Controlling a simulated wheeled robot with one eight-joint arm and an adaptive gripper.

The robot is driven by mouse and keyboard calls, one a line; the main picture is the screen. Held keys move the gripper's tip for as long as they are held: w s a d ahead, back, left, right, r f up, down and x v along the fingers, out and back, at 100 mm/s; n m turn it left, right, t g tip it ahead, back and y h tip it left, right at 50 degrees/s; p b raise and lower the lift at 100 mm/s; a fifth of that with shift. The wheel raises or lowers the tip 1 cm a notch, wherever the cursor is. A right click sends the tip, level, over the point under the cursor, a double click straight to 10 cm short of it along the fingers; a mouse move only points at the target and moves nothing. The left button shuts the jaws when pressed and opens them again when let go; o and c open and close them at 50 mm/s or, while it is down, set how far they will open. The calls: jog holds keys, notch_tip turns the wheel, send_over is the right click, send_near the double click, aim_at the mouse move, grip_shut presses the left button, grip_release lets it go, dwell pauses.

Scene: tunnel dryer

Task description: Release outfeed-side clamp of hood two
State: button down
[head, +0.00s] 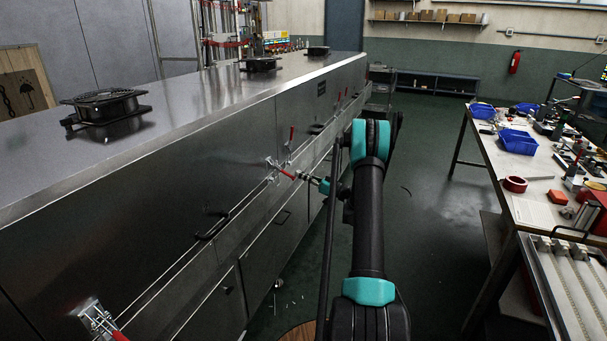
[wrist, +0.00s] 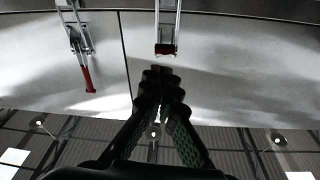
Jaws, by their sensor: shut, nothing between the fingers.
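Two toggle clamps sit on either side of a panel seam on the steel dryer (head: 200,150). The nearer clamp (head: 271,164) has its red handle sticking out toward my gripper (head: 305,178). The farther clamp's red handle (head: 291,134) stands upright. In the wrist view, the clamp (wrist: 167,30) straight ahead shows its red handle end-on, just beyond my gripper (wrist: 165,78). The other clamp (wrist: 78,40), with its red handle, is to the left across the seam. My gripper is shut and empty; whether it touches the handle is unclear. No label shows which clamp is outfeed-side.
Another red-handled clamp (head: 98,318) is at the lower left. A black bar handle (head: 213,227) projects from the dryer side. A cluttered workbench (head: 510,190) stands at the right.

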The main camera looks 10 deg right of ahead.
aim_at(294, 179)
jog(key=f, duration=0.2)
jog(key=a+f, duration=0.1)
jog(key=shift+w+f, duration=0.1)
jog(key=shift+w, duration=0.15)
dwell(0.4)
jog(key=v, duration=1.2)
jog(key=shift+d, duration=0.3)
jog(key=shift+s, duration=0.1)
